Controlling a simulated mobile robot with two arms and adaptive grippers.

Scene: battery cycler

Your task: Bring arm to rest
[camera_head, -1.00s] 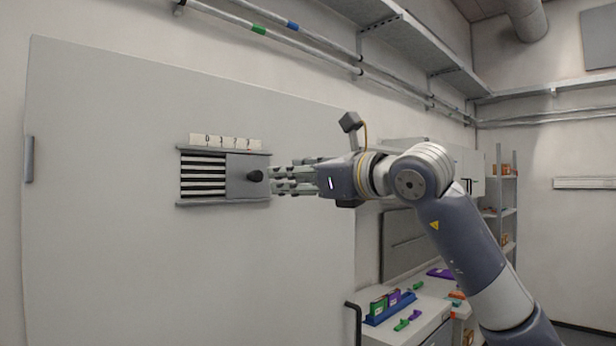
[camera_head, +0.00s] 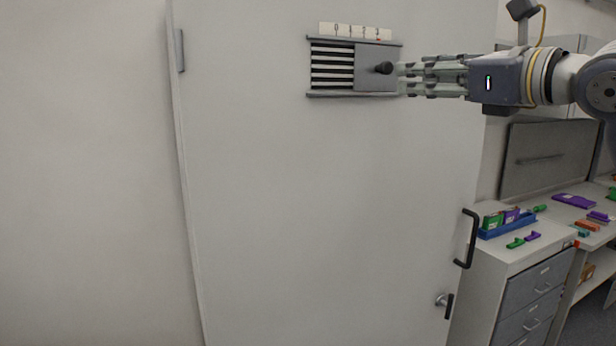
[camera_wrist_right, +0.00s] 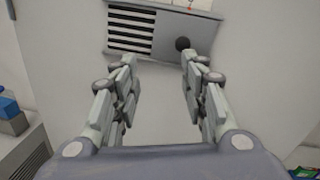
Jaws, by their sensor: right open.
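My right gripper (camera_head: 408,80) reaches in from the right in the head view, in front of the white door's upper right. In the right wrist view its two fingers (camera_wrist_right: 160,72) are spread apart with nothing between them. The fingertips are close to a dark round knob (camera_head: 384,68) on a grey sliding vent panel (camera_head: 360,80). In the wrist view the knob (camera_wrist_right: 182,44) lies just beyond the right finger; I cannot tell whether they touch. The slats on the panel's left are uncovered. My left gripper is not in view.
The white door (camera_head: 300,220) has a black pull handle (camera_head: 469,240) and a lever (camera_head: 447,302) at its right edge. A cabinet with drawers (camera_head: 530,290) stands at the right, with a blue tray (camera_head: 508,229) and several small coloured parts on top. The wall at the left is bare.

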